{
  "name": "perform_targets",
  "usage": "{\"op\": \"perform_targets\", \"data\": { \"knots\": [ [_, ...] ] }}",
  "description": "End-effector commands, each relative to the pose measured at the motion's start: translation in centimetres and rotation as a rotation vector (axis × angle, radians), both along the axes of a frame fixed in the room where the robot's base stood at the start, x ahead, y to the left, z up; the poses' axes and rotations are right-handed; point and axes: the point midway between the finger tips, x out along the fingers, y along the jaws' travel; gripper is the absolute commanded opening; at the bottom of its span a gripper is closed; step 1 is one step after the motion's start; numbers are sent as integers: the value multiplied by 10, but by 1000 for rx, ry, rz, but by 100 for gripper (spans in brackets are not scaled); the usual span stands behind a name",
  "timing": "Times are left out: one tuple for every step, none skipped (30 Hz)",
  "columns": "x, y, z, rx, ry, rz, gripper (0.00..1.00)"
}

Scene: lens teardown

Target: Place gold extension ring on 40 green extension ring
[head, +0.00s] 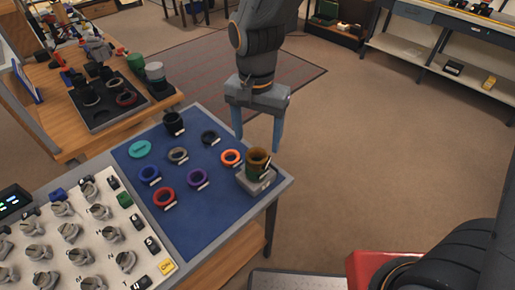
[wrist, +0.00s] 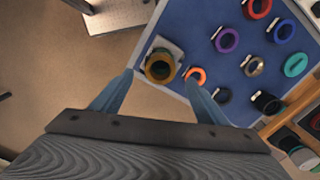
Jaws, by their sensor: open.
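A gold-brown ring (head: 257,156) stands upright at the right corner of the blue mat, on a small grey block (head: 256,184). A dark green band (head: 256,173) shows just under it, so the gold ring appears to sit on the green ring. I cannot tell how closely the two meet. My gripper (head: 258,138) is open and empty, its blue fingers pointing down above the stack. In the wrist view the fingertips (wrist: 160,77) lie on either side of the gold ring, apart from it.
On the blue mat (head: 215,215) lie an orange ring (head: 231,157) close to the stack, and purple (head: 197,178), red (head: 164,198), blue, grey, teal and black rings. A knob panel (head: 75,235) is at left. Open floor lies right of the table.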

Motion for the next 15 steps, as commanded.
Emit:
{"op": "perform_targets", "data": {
  "knots": [
    [1, 0, 9, 3, -4, 0, 68],
    [1, 1, 14, 3, -5, 0, 68],
    [1, 1, 21, 2, -3, 0, 68],
    [1, 1, 25, 3, -4, 0, 68],
    [1, 0, 30, 2, -3, 0, 68],
    [1, 1, 35, 2, -3, 0, 68],
    [1, 1, 39, 2, -3, 0, 68],
    [1, 1, 42, 1, -3, 0, 68],
    [1, 1, 45, 1, -3, 0, 68],
    [1, 0, 47, 2, -2, 0, 68],
    [0, 0, 49, 1, -1, 0, 68],
    [0, 0, 51, 1, 0, 0, 68],
    [0, 0, 52, 0, 0, 0, 68],
    [0, 0, 53, 0, 0, 0, 68],
    [0, 0, 53, 0, 0, 0, 68]
  ]
}}
